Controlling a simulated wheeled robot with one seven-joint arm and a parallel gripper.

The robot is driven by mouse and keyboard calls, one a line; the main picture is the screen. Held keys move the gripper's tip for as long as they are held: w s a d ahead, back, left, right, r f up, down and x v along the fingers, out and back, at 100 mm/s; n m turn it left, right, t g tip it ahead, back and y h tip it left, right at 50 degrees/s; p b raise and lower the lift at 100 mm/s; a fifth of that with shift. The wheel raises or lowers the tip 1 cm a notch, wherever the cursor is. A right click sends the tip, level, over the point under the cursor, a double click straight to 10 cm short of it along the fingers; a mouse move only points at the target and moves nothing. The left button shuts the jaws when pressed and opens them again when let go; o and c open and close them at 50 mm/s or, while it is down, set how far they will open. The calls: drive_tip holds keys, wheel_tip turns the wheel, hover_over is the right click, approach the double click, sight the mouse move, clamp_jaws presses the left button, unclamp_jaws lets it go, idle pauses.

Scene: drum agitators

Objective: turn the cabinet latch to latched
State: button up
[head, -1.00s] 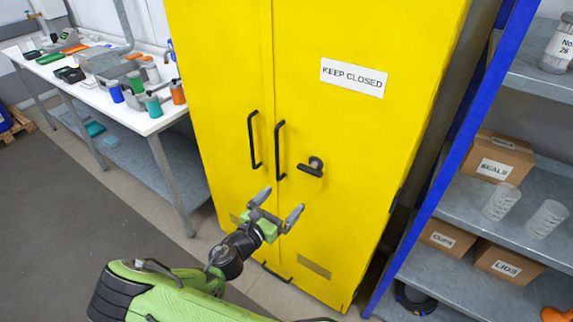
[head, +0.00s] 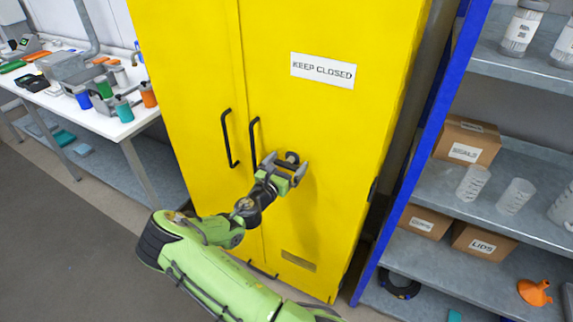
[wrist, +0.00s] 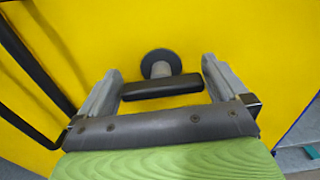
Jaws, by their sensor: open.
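The yellow cabinet (head: 320,120) stands upright with both doors closed. Its black latch, a round boss (wrist: 158,62) with a bar-shaped handle (wrist: 162,88), is on the right door. I cannot tell whether a finger touches the bar.
Two black door handles (head: 229,140) stand left of the latch, the nearer one close to my gripper. A blue-framed shelf (head: 415,130) with boxes and beakers is at right. A white workbench (head: 110,128) with containers is at left.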

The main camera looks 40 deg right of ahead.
drive_tip(key=c, duration=0.7)
drive_tip(key=shift+m, duration=0.3)
drive_tip(key=m+b, duration=0.1)
drive_tip(key=m, duration=0.3)
drive_tip(key=shift+s+f+b, duration=0.15)
drive_tip(key=shift+b, duration=0.25)
drive_tip(key=m+b, duration=0.2)
drive_tip(key=m, duration=0.3)
drive_tip(key=shift+s+f+b, duration=0.1)
drive_tip(key=shift+f+b, duration=0.05)
drive_tip(key=shift+b, duration=0.2)
drive_tip(key=m+b, duration=0.3)
drive_tip(key=m, duration=0.1)
drive_tip(key=shift+f+b, duration=0.1)
drive_tip(key=shift+b, duration=0.25)
drive_tip(key=m+b, duration=0.3)
drive_tip(key=m, duration=0.1)
drive_tip(key=shift+m+b, duration=0.3)
